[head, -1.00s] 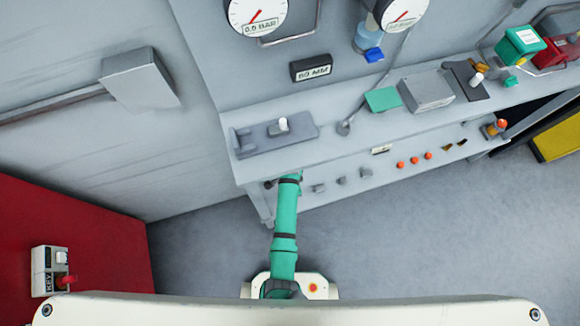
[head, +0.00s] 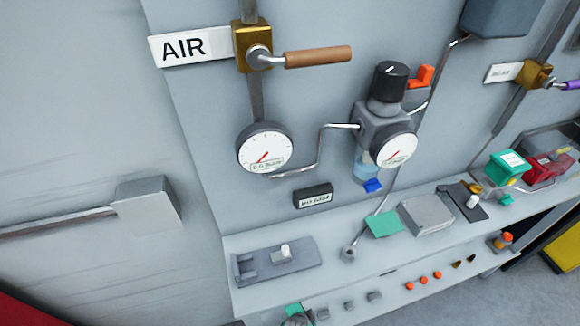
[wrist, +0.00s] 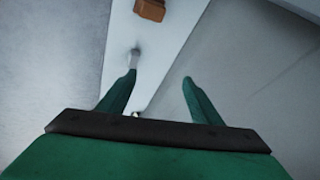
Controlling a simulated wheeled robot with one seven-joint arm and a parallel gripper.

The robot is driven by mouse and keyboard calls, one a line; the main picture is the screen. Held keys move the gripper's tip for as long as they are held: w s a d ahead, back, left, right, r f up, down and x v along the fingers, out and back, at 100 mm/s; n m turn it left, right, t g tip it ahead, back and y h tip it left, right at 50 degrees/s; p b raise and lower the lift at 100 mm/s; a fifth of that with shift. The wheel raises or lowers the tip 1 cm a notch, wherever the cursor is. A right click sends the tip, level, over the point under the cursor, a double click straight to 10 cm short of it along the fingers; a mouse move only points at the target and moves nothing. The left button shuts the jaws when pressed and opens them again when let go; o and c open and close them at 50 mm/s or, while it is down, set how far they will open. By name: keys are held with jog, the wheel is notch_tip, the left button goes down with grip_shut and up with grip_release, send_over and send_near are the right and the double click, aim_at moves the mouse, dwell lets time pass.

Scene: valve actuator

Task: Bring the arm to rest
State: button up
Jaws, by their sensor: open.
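My gripper (wrist: 160,78) shows in the wrist view with its two green fingers apart and nothing between them. Behind the fingers are a pale panel strip and grey surfaces. The gripper itself is out of the head view.
A grey bench (head: 330,262) holds a dark slide fixture (head: 275,262), a green plate (head: 383,224) and a grey box (head: 427,214). Above are a brown-handled AIR valve (head: 318,57), a gauge (head: 265,148) and a black-knobbed regulator (head: 388,85). Floor shows at lower right.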

jog(key=s+a+r+n+t, duration=0.3)
jog(key=s+a+r, duration=0.25)
jog(key=s, duration=0.25)
jog(key=s+r+n+t+y, duration=0.1)
jog(key=s+r+n+t, duration=0.2)
jog(key=s+r, duration=0.4)
jog(key=s+r+n+t+y, duration=0.1)
jog(key=s+r+n+t, duration=0.2)
jog(key=r, duration=1.9)
jog(key=s+n, duration=0.3)
jog(key=s, duration=0.1)
jog(key=shift+s+t, duration=0.4)
